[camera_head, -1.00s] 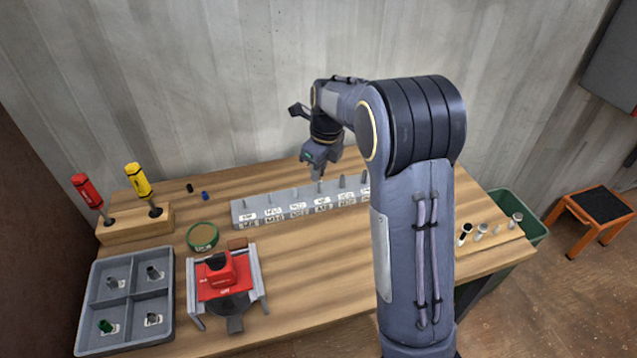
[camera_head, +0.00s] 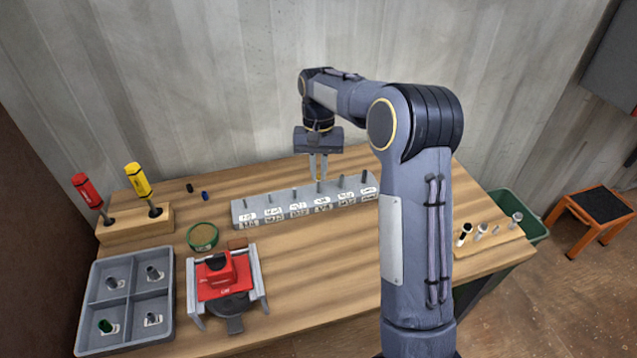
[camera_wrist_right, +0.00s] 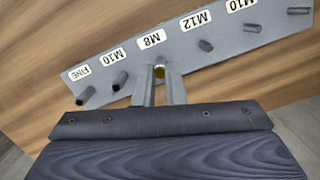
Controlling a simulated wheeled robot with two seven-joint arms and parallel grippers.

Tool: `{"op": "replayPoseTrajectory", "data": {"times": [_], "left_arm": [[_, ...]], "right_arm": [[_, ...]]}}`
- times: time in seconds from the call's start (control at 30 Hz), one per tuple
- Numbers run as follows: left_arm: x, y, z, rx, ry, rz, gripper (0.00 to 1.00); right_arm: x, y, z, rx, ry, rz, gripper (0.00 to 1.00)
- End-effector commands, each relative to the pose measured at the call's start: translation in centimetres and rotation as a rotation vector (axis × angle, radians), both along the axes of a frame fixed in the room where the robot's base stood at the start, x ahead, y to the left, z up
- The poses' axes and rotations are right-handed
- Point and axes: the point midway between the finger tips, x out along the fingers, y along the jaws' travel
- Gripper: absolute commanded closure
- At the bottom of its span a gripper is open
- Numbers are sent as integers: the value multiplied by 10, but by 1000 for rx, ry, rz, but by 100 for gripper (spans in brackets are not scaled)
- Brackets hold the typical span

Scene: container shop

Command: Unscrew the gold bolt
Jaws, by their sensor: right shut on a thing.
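The gold bolt (camera_wrist_right: 159,71) shows as a small gold end beside the M8 label in the right wrist view. My right gripper (camera_wrist_right: 160,76) is shut on it. In the head view this gripper (camera_head: 318,178) points down with its fingertips just above the grey bolt rack (camera_head: 240,212). The rack (camera_wrist_right: 187,52) holds several grey and dark bolts standing along it, with white labels. The fingers hide most of the gold bolt, so I cannot tell how deep it sits. My left gripper is not in view.
At the left stand a red screwdriver (camera_head: 86,190) and a yellow screwdriver (camera_head: 139,181) in a wooden block. In front are a grey divided tray (camera_head: 126,296), a red-and-grey fixture (camera_head: 225,284) and a green round dish (camera_head: 202,236).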

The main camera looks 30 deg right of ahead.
Motion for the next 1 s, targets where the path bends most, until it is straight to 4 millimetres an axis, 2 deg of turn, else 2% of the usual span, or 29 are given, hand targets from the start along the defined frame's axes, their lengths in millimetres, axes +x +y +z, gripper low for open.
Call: {"op": "replayPoseTrajectory", "data": {"times": [1.0], "left_arm": [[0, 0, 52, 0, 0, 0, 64]], "right_arm": [[0, 0, 55, 1, -3, -7, 100]]}}
